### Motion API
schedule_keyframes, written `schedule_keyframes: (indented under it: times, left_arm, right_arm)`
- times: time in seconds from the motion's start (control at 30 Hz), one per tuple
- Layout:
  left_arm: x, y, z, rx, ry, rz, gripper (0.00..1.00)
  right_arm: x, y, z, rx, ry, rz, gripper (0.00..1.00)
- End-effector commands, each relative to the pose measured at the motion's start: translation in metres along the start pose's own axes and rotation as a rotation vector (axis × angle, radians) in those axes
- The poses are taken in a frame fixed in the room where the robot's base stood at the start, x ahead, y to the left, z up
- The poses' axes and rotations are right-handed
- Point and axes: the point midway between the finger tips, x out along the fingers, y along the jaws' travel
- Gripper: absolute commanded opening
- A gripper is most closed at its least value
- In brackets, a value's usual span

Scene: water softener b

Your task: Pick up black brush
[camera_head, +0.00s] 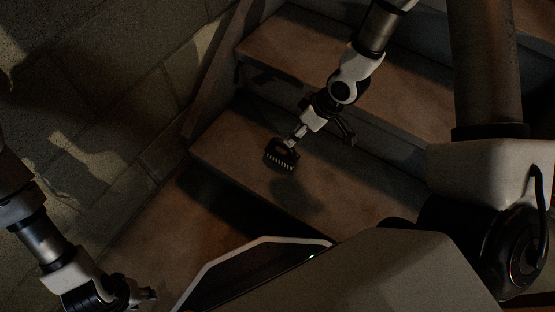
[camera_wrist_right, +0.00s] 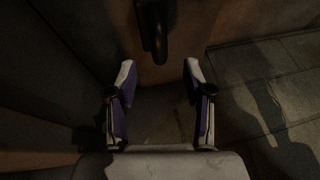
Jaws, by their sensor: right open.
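A small black brush (camera_head: 281,156) with a row of pale bristles is in the middle of the head view, over the wooden step. I cannot tell whether it touches the step. My right gripper (camera_head: 293,138) is right above it and close to it. In the right wrist view my right gripper (camera_wrist_right: 160,66) is open, its two fingers wide apart. A dark rounded piece, which looks like part of the black brush (camera_wrist_right: 153,30), shows at the top between and beyond the fingertips, apart from both. My left gripper (camera_head: 140,296) is at the lower left, dim and far from the brush.
Wooden stairs (camera_head: 310,52) rise towards the top right. A block wall (camera_head: 110,90) bounds the left side. The lower step (camera_head: 355,195) carries a dark shadow and is otherwise clear. A dark opening lies under its front edge. The lighting is dim.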

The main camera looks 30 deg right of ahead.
Motion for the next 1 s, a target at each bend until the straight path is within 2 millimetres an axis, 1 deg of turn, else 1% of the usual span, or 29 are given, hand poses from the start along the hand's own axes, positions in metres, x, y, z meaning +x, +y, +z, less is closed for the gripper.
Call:
schedule_keyframes:
  times: [0.03, 0.23, 0.27, 0.4, 0.5, 0.77, 0.8, 0.87, 0.9, 0.93, 1.0]
  left_arm:
    - [0.01, 0.0, 0.0, 0.0, 0.001, 0.0, 0.4]
    - [0.024, -0.001, -0.001, -0.003, 0.003, 0.0, 0.4]
    - [0.028, -0.001, -0.001, -0.004, 0.004, 0.0, 0.4]
    - [0.052, -0.001, -0.003, -0.008, 0.007, -0.001, 0.4]
    - [0.059, -0.002, -0.003, -0.011, 0.008, -0.001, 0.4]
    - [0.057, -0.002, -0.004, -0.012, 0.009, -0.001, 0.4]
    - [0.057, -0.002, -0.004, -0.012, 0.009, -0.001, 0.4]
    - [0.057, -0.002, -0.004, -0.012, 0.009, -0.001, 0.4]
    - [0.057, -0.002, -0.004, -0.012, 0.009, -0.001, 0.4]
    - [0.057, -0.002, -0.003, -0.012, 0.009, -0.001, 0.4]
    - [0.057, -0.002, -0.003, -0.012, 0.009, -0.001, 0.4]
  right_arm:
    - [0.009, 0.003, 0.002, -0.008, 0.002, 0.001, 0.52]
    - [0.034, 0.003, 0.001, -0.012, 0.002, 0.001, 0.52]
    - [0.039, 0.002, 0.0, -0.012, 0.002, 0.001, 0.52]
    - [0.067, 0.002, -0.001, -0.013, 0.001, 0.001, 0.52]
    - [0.079, 0.002, -0.002, -0.01, 0.001, 0.002, 0.52]
    - [0.079, 0.0, -0.004, -0.007, 0.002, 0.001, 0.52]
    - [0.079, 0.0, -0.004, -0.007, 0.002, 0.001, 0.38]
    - [0.079, 0.0, -0.004, -0.007, 0.002, 0.001, 0.16]
    - [0.079, 0.0, -0.004, -0.007, 0.002, 0.001, 0.02]
    - [0.079, 0.0, -0.004, -0.007, 0.002, 0.001, 0.0]
    - [0.079, 0.0, -0.004, -0.007, 0.002, 0.001, 0.0]
